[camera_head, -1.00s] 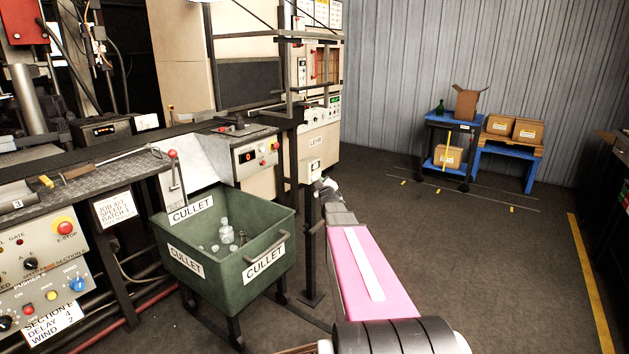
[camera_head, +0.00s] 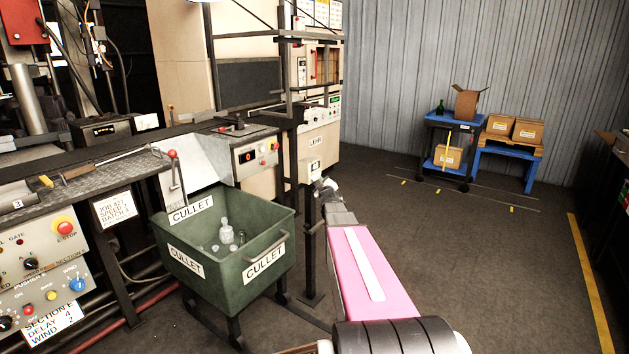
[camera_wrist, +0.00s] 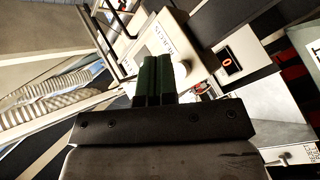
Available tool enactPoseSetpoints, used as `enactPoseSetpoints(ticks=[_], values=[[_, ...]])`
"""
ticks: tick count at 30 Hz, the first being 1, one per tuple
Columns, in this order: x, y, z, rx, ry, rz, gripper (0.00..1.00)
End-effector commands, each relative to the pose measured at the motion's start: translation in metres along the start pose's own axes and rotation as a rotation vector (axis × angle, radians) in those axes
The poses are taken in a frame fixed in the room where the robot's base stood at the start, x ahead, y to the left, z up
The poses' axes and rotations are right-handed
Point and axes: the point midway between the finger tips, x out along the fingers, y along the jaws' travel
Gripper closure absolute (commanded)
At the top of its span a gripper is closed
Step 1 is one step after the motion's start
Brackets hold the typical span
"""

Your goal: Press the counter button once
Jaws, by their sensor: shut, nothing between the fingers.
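A counter display with a lit orange-red digit, which looks like 0, (camera_wrist: 227,60) sits on a pale panel in the wrist view, right of the fingers. My gripper (camera_wrist: 158,62) shows as two dark green fingers pressed together, with nothing between them. A pale rounded part (camera_wrist: 203,86) shows just right of the fingers; I cannot tell whether it is the button. In the head view my arm reaches away to my gripper (camera_head: 324,184), small and low in front of the pale machine marked LEHR (camera_head: 318,142). Contact with a button cannot be made out.
A green cullet bin (camera_head: 215,275) with glass pieces stands left of my arm. A dark post (camera_head: 312,255) stands between bin and arm. Control panels and a workbench (camera_head: 75,190) fill the left. Open floor (camera_head: 490,270) lies to the right, before a blue cart (camera_head: 450,125) with boxes nearby.

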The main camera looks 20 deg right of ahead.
Motion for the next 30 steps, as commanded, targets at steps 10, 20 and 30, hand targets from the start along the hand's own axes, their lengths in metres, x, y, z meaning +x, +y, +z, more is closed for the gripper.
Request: enactPoseSetpoints(ticks=[10,20,30], values=[[0.0018,-0.0011,-0.0011,0.001,0.000,0.000,1.00],[0.0060,-0.0043,-0.0045,-0.001,0.000,0.000,1.00],[0.0066,-0.0046,-0.0048,0.000,0.000,0.000,1.00]])
